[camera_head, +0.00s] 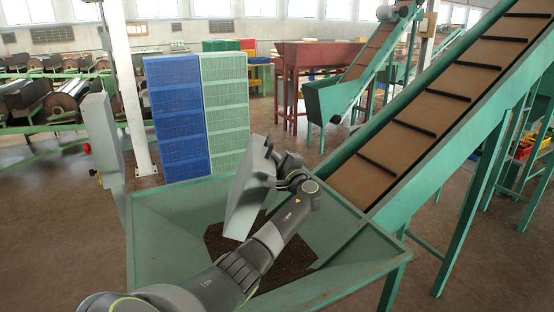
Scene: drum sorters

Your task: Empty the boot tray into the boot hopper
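The boot tray (246,188) is light grey and tilted steeply, nearly on edge, above the green boot hopper (160,222). My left gripper (274,160) is at the tray's upper right side and appears shut on it; its fingertips are partly hidden by the tray. The tray's inside faces away, so I cannot see whether anything is in it. Dark brown, grainy-looking material (290,258) shows at the bottom of the hopper, partly behind my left arm. My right gripper is not in view.
A green-framed conveyor (400,135) with brown belt and dark cleats rises from the hopper to the upper right. Blue crates (178,120) and pale green crates (226,115) are stacked behind the hopper. A grey panel (103,140) stands at its left, near a white post (128,85).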

